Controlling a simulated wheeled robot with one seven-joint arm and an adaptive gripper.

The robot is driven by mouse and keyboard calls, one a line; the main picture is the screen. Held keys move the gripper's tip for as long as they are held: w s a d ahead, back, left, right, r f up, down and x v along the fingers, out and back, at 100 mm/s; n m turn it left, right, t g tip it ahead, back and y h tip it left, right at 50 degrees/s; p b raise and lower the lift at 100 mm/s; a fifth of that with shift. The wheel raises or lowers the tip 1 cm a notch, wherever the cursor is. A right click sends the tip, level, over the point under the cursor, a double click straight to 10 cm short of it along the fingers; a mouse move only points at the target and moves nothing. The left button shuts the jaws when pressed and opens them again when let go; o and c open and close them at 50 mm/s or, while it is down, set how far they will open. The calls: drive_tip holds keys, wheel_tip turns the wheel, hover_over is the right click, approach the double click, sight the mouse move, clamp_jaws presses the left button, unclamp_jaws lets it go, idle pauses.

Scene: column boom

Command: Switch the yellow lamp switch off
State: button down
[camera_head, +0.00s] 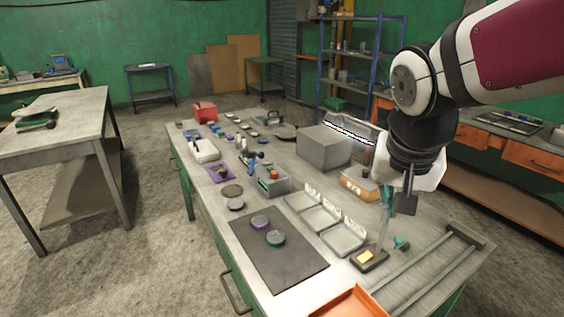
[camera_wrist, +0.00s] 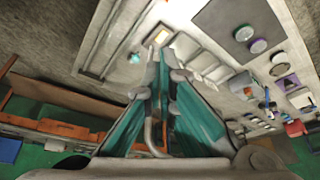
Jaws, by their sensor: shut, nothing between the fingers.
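The yellow lamp switch (camera_head: 366,256) is a yellow rocker on a small dark base, lying on the near right part of the workbench. It also shows in the wrist view (camera_wrist: 161,36), just beyond my fingertips. My gripper (camera_head: 382,242) points down, with its fingertips beside and slightly above the switch; I cannot tell whether they touch it. In the wrist view my gripper (camera_wrist: 157,52) has its teal-sided fingers closed together, with nothing between them. A bright white lamp strip (camera_head: 350,128) glows behind the grey box. The rocker's tilt is too small to read.
A small teal part (camera_head: 401,243) lies right of the switch. Shallow grey trays (camera_head: 341,238) stand to its left, an orange tray (camera_head: 350,303) in front, and metal rails (camera_head: 425,270) to the right. A grey box (camera_head: 323,147) stands farther back. The dark mat (camera_head: 270,262) holds two round pieces.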

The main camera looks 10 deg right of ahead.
drive_tip(key=w+d+f+m+g+h+b, duration=0.15)
drive_tip(key=w+d+f+m, duration=0.25)
drive_tip(key=w+f, duration=0.45)
drive_tip(key=m+b, duration=0.2)
drive_tip(key=m, duration=0.1)
hover_over(365, 257)
drive_tip(key=s+a, duration=0.2)
wheel_tip(365, 257, down, 7)
drive_tip(key=shift+w+f+g, duration=0.2)
drive_tip(key=shift+w+g, duration=0.05)
drive_tip(key=shift+g, duration=0.1)
drive_tip(key=x, duration=1.4)
drive_tip(key=shift+s+a, duration=0.1)
drive_tip(key=shift+a, duration=0.15)
